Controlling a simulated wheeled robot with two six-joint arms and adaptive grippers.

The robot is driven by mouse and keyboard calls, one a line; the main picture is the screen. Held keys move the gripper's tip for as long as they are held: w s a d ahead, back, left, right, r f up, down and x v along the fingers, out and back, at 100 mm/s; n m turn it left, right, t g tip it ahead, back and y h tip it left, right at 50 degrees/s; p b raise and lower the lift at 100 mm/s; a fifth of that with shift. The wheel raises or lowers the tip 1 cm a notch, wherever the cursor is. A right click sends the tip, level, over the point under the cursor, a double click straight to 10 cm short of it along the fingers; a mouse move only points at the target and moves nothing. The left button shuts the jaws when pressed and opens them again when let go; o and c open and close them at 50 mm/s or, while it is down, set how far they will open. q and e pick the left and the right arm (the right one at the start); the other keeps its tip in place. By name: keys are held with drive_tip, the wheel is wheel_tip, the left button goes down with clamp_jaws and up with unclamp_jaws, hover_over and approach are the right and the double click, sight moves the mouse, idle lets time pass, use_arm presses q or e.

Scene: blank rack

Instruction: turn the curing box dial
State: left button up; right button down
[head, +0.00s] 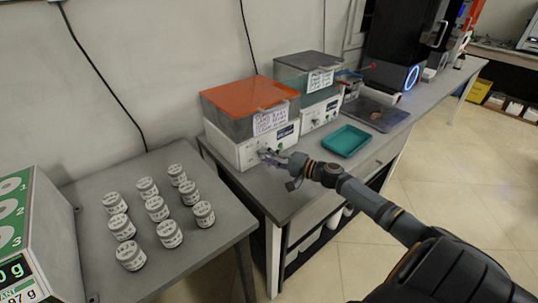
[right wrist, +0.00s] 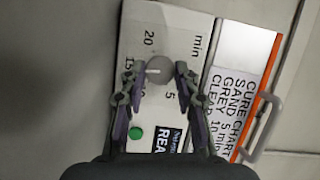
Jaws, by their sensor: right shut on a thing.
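The curing box (head: 240,150) has a white front and an orange lid, and stands on the grey bench against the wall. Its round grey dial (right wrist: 159,70) shows in the right wrist view, with minute numbers printed around it. A pale mark on the dial seems to face the 20 and 15 side. My right gripper (head: 272,157) is at the box front. In the right wrist view its two fingers (right wrist: 160,76) are shut on the dial from both sides. In the head view the gripper hides the dial. My left gripper is not in view.
A green button (right wrist: 135,133) and a partly hidden display (right wrist: 168,139) sit near the dial. A cure chart (right wrist: 236,85) is on the box. A second box with a grey lid (head: 306,62) stands beside it, and a teal tray (head: 345,141) lies in front. Several jars (head: 157,208) stand at left.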

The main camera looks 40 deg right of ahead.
drive_tip(key=shift+f+m, duration=0.1)
drive_tip(key=shift+m, duration=0.5)
drive_tip(key=c, duration=1)
unclamp_jaws()
drive_tip(key=shift+a, duration=0.1)
